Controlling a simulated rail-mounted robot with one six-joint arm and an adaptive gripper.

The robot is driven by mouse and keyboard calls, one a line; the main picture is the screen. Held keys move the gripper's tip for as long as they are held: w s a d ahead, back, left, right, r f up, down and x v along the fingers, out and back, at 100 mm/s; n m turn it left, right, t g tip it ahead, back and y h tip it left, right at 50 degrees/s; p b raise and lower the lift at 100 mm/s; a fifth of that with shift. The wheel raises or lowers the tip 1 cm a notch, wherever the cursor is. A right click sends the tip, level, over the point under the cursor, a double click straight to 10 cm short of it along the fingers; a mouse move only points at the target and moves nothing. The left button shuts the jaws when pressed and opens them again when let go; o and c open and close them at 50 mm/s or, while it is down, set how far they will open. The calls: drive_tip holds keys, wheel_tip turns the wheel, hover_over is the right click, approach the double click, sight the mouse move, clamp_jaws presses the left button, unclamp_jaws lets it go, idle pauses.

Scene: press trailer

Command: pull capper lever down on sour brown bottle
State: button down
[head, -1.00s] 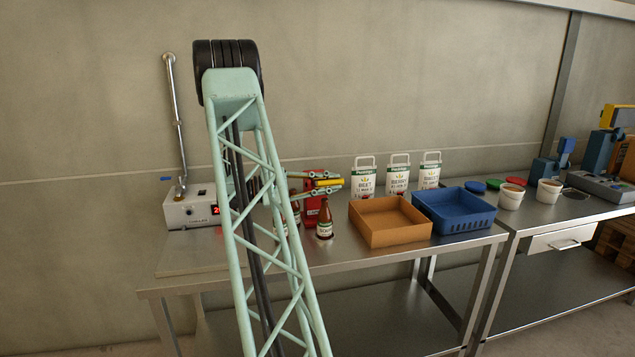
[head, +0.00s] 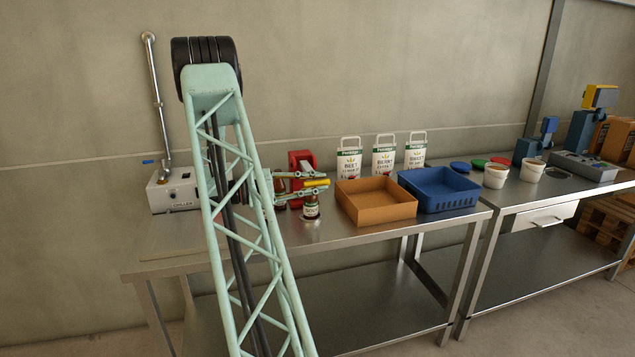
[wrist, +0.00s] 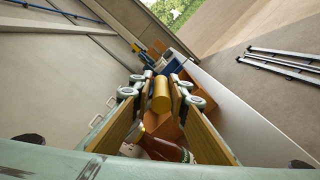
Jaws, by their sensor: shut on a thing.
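The red capper (head: 302,161) stands on the steel bench just right of my arm. Its lever ends in a yellow handle (head: 316,183), low in front of the capper body. My gripper (head: 308,190) is shut on this handle; in the wrist view the yellow handle (wrist: 161,95) lies between the two fingers. A brown bottle (head: 311,208) with a pale label stands upright directly below the handle. The lever and gripper hide its neck and top, so I cannot tell whether the capper touches it. The label is too small to read.
My arm hides part of the bench, with another brown bottle (head: 280,184) partly behind it. An orange tray (head: 376,211) and a blue crate (head: 440,203) stand to the right, with white cartons (head: 383,161) behind. A white chiller (head: 172,192) is at left.

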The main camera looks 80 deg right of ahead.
drive_tip(key=shift+w+d, duration=0.1)
drive_tip(key=shift+d, duration=0.05)
drive_tip(key=c, duration=2.6)
unclamp_jaws()
drive_tip(key=shift+d+f, duration=0.15)
drive_tip(key=shift+o, duration=0.2)
drive_tip(key=shift+a, duration=0.2)
drive_tip(key=v, duration=1.2)
drive_tip(key=shift+d, duration=0.1)
